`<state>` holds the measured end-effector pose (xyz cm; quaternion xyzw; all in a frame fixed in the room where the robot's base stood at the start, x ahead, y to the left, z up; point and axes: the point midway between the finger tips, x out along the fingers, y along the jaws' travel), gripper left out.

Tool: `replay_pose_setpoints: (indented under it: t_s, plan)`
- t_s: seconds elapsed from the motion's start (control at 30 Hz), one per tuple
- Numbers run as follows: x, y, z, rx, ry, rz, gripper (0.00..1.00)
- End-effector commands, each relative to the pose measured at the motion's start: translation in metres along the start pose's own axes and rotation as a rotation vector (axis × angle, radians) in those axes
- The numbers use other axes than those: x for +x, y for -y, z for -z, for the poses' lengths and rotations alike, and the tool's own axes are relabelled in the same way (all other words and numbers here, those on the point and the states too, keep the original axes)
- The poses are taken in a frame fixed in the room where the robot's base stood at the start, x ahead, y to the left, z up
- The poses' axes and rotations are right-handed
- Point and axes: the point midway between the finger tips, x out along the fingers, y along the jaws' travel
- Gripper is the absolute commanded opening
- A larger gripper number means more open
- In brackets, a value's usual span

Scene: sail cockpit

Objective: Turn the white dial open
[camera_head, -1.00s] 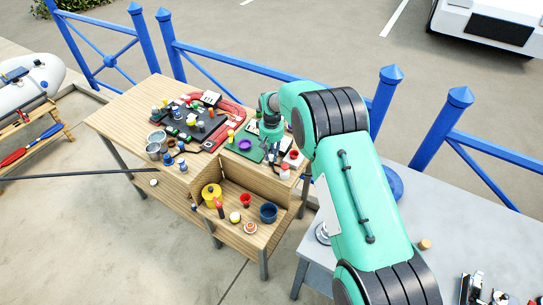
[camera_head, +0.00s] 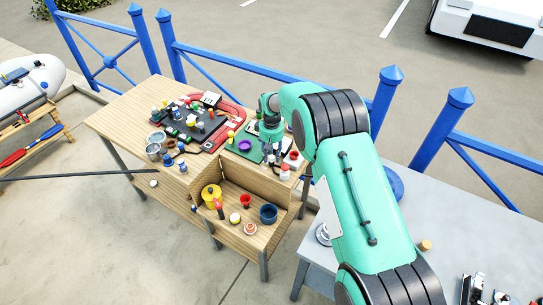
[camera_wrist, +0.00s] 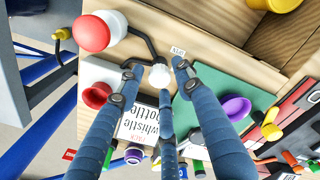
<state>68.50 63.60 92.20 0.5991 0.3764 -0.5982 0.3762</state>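The white dial (camera_wrist: 160,76) is a small round knob in the upper middle of the wrist view, near a small label (camera_wrist: 177,52). My gripper (camera_wrist: 158,80) has slim dark blue fingers. Two fingertips stand left and right of the dial with gaps, and a third finger comes up from below. The fingers are spread and hold nothing. In the head view my gripper (camera_head: 271,138) is over the right end of the wooden bench, and I cannot make out the dial there.
A red-and-white ball-shaped knob (camera_wrist: 100,32) and a dark bent rod are near the left finger. The wooden bench (camera_head: 125,112) is crowded with small items.

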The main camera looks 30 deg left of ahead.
Motion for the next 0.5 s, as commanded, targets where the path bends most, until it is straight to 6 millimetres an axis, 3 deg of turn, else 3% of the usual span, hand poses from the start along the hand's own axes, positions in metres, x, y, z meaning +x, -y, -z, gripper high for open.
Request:
replay_pose_setpoints:
  t_s: [0.5]
  plan:
    - [-0.0079,-0.0001,-0.0001,0.001,0.0,0.0,0.42]
